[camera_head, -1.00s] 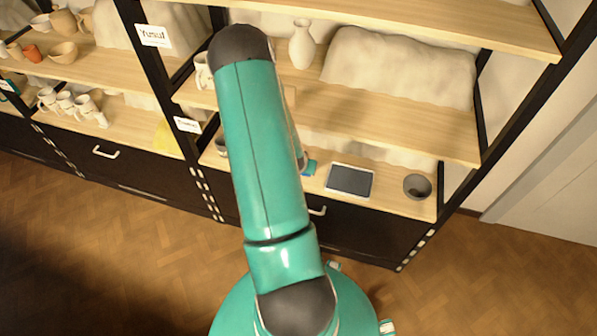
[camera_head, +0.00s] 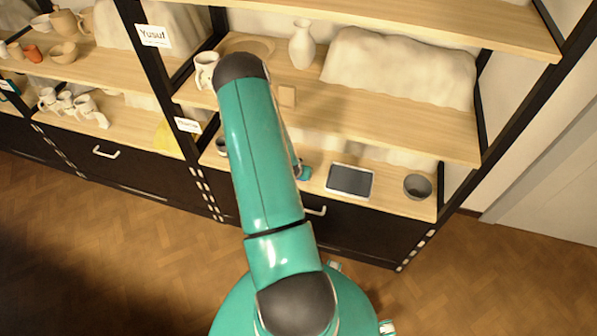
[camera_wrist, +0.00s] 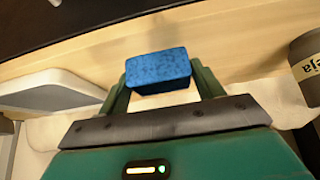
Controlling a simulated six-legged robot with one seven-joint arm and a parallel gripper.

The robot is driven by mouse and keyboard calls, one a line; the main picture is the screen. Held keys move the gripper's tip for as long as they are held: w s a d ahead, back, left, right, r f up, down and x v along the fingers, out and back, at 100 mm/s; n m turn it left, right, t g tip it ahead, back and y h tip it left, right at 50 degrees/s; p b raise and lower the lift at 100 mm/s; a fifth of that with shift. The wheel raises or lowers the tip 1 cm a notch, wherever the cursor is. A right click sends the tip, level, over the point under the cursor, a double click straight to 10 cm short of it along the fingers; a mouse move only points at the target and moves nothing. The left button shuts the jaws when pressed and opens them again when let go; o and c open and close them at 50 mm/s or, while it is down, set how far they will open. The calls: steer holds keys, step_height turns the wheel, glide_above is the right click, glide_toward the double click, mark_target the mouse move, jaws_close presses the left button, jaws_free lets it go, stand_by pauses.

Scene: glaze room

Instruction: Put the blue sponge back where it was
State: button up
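The blue sponge (camera_wrist: 158,72) is a small speckled block in the wrist view. It sits between the two green fingers of my gripper (camera_wrist: 160,78), which appear to press on its left and right ends. It is over the pale wooden lower shelf (camera_wrist: 240,40), near the front edge; I cannot tell whether it touches the wood. In the head view my gripper (camera_head: 304,172) shows only as a small teal piece beside my arm, left of the tablet. The sponge is not clearly visible there.
A dark-screened tablet (camera_head: 349,181) lies on the lower shelf, with a grey cup (camera_head: 417,187) to its right. A lettered grey cup (camera_wrist: 308,66) is right in the wrist view. The middle shelf holds a white mug (camera_head: 206,70), a vase (camera_head: 301,44) and a small wooden block (camera_head: 287,96).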

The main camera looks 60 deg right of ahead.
steer(key=o, duration=0.3)
steer(key=shift+r, duration=0.15)
steer(key=v, duration=1.2)
steer(key=shift+r, duration=0.1)
